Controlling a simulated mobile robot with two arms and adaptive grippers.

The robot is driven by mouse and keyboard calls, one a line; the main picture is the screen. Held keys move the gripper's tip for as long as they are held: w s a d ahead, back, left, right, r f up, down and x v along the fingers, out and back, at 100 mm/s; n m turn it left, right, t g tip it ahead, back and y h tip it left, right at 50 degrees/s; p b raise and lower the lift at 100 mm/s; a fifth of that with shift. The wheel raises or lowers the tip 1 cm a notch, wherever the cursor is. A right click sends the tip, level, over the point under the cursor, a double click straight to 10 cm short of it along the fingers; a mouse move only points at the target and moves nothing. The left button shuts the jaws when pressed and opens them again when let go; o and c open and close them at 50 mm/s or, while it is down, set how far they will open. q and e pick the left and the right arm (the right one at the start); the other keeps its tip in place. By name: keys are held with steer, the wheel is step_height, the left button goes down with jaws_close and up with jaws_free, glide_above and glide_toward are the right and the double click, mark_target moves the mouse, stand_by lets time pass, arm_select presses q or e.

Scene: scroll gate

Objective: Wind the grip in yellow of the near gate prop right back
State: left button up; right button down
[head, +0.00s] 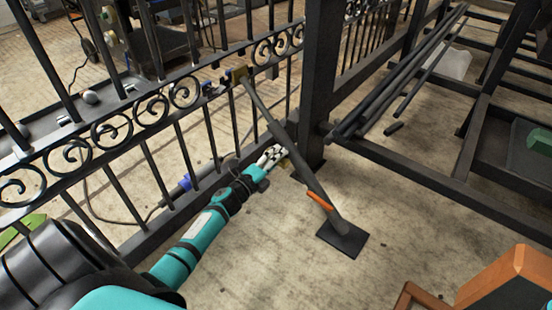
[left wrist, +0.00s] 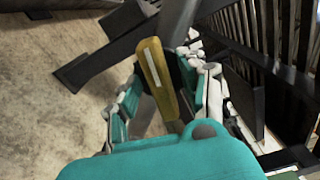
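The gate prop (head: 312,185) is a dark slanting strut. It runs from a latch on the scrollwork gate (head: 150,105) down to a square foot plate (head: 342,239) on the floor. An orange lever (head: 320,202) sits low on the strut. The yellow grip (left wrist: 158,80) shows in the left wrist view with a pale stripe along it. My left gripper (head: 274,157) is beside the middle of the strut. In the left wrist view its fingers (left wrist: 163,92) are apart, with the yellow grip between them and floor visible on the grip's left. My right gripper is out of view.
A thick dark post (head: 319,85) stands just behind the strut. Dark bars (head: 400,75) lie on a low frame at the right. An orange-brown wooden object (head: 510,280) is at the lower right. Bare concrete floor (head: 400,210) lies right of the foot plate.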

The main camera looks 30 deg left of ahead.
arm_select(q)
steer(key=s+a, duration=0.1)
steer(key=s, duration=1.1)
steer(key=shift+o, duration=0.2)
